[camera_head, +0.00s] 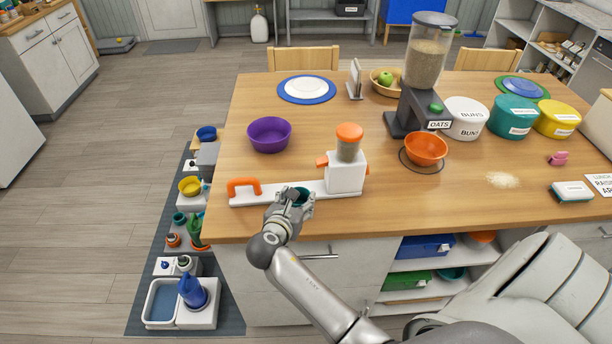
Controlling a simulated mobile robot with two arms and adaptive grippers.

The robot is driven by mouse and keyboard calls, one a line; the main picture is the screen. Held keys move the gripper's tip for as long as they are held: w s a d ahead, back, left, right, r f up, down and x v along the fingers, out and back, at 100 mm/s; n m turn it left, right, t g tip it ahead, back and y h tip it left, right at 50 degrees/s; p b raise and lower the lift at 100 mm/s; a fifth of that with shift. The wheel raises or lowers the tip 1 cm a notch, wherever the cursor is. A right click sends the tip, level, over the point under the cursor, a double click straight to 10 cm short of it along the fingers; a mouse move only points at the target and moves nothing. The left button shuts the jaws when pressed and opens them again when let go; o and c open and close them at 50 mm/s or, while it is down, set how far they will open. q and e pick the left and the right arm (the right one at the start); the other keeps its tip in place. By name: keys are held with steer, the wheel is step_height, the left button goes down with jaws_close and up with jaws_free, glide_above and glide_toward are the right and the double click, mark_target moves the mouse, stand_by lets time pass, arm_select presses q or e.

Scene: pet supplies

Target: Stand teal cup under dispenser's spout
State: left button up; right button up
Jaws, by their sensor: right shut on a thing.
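My right gripper (299,192) is shut on the teal cup (301,196), of which only a small part shows between the fingers. It is at the table's front edge, in front of the white base board. A small white dispenser (346,174) with an orange lid and a clear, grain-filled hopper stands at the board's right end, right of the cup. An orange part, perhaps its spout (322,162), sticks out from its left side. The cup is left of the dispenser and nearer to me; whether it touches the board is unclear. My left gripper is not in view.
The white board (277,192) has an orange handle (243,187) at its left end. A purple bowl (269,134) stands behind it. A tall oats dispenser (427,60) and an orange bowl (426,149) are farther right. Table (305,125) is bare between the purple bowl and the small dispenser.

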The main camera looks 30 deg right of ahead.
mark_target(302, 194)
steer(key=w+d, duration=0.1)
steer(key=d, duration=0.1)
steer(key=w+d, duration=0.1)
steer(key=w, duration=0.1)
steer(key=shift+d+p, duration=0.3)
steer(key=shift+d, duration=0.1)
steer(key=w+d, duration=0.1)
steer(key=w+d+p, duration=0.1)
steer(key=d, duration=0.1)
steer(key=shift+w+r, duration=0.2)
steer(key=shift+f, duration=0.45)
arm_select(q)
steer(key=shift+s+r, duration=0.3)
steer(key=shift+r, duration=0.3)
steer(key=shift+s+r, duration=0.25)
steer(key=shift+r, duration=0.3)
arm_select(e)
steer(key=shift+a, duration=0.1)
steer(key=shift+f, duration=0.15)
steer(key=o, duration=0.7)
steer(key=shift+c, duration=0.2)
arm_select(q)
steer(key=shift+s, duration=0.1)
